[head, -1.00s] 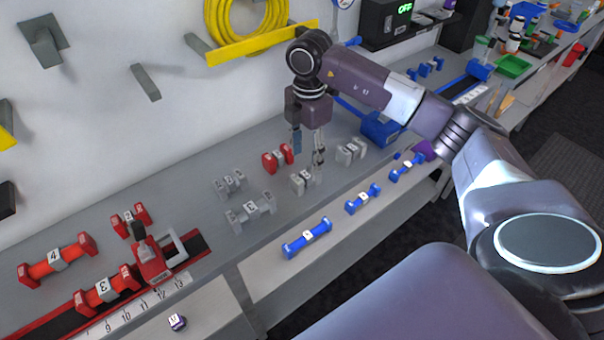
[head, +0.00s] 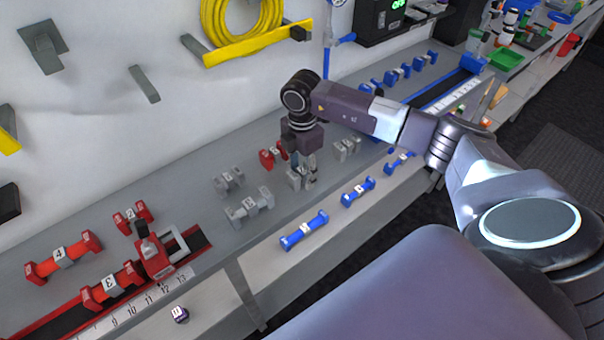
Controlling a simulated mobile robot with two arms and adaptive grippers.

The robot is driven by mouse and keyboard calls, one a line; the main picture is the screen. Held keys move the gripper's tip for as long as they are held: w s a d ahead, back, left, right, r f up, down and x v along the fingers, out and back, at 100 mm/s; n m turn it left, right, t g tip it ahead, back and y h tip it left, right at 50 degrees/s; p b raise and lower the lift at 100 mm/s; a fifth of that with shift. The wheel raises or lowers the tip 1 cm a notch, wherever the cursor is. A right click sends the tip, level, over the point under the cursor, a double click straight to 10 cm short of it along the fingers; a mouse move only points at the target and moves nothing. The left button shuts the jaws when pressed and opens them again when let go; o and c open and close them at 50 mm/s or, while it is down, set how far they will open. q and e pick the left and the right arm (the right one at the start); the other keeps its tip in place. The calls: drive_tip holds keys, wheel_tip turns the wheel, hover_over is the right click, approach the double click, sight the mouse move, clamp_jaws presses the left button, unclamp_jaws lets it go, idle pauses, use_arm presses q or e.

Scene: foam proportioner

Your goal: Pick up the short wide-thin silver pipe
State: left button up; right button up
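Several short silver pipes lie on the grey bench. One silver pipe (head: 296,181) is directly under my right gripper (head: 303,172), partly hidden by it. The gripper points down with its fingers at this pipe; I cannot tell whether they have closed on it. Other silver pipes are to the left (head: 229,181), front left (head: 249,207) and right (head: 347,148) of the gripper. At this size I cannot tell clearly which has the wide and thin ends. My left gripper is not in view.
A red part (head: 270,158) lies close behind the gripper. Red pipes (head: 64,257) and a red sliding gauge (head: 153,256) are at the left. A yellow hose (head: 240,22) hangs on the wall.

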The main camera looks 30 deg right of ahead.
clamp_jaws()
drive_tip(key=shift+r, duration=0.15)
